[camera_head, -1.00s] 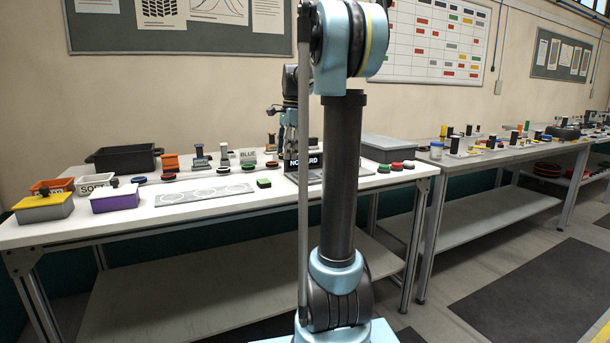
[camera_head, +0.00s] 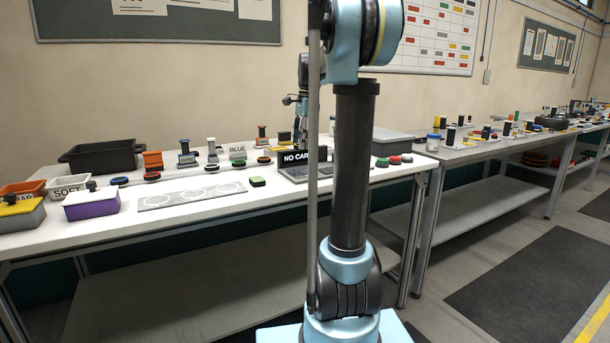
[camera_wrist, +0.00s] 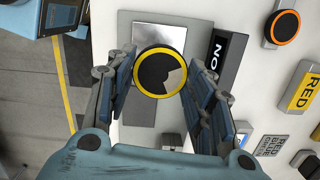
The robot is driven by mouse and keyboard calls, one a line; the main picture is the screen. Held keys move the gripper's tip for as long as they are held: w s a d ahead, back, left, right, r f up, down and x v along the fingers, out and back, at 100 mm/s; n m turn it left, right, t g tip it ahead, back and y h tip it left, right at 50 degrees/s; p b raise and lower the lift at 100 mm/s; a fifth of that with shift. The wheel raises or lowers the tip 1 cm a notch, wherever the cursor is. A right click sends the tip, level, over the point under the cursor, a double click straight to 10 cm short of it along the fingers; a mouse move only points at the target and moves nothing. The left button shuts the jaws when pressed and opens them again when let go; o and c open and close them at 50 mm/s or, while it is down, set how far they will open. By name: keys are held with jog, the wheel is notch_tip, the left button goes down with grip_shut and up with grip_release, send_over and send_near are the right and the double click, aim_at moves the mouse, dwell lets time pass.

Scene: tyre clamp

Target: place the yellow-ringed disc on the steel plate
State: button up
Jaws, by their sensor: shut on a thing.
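The yellow-ringed disc (camera_wrist: 148,74) has a black face with a pale wedge-shaped patch. In the wrist view it sits between the fingers of my gripper (camera_wrist: 161,73), which is shut on it. A shiny steel plate (camera_wrist: 150,36) on a grey base lies beyond the disc, and the disc overlaps its lower edge in the picture. I cannot tell the gap between disc and plate. In the head view my arm hides the disc, and my gripper (camera_head: 300,112) shows only in part behind the arm column.
A black sign (camera_wrist: 218,52) reading "NO" stands right of the plate. An orange-ringed disc (camera_wrist: 282,27) and a yellow "RED" block (camera_wrist: 305,92) lie farther right. In the head view, a grey board with circles (camera_head: 160,201), a purple box (camera_head: 92,205) and a black bin (camera_head: 100,157) stand to the left.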

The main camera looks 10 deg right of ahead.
aim_at(301, 172)
jog(key=n, duration=0.1)
jog(key=r+n, duration=0.1)
jog(key=n, duration=0.1)
jog(key=shift+a, duration=0.1)
jog(key=shift+f+n, duration=0.3)
jog(key=shift+f, duration=4.65)
jog(key=o, duration=1)
jog(key=shift+o, duration=0.2)
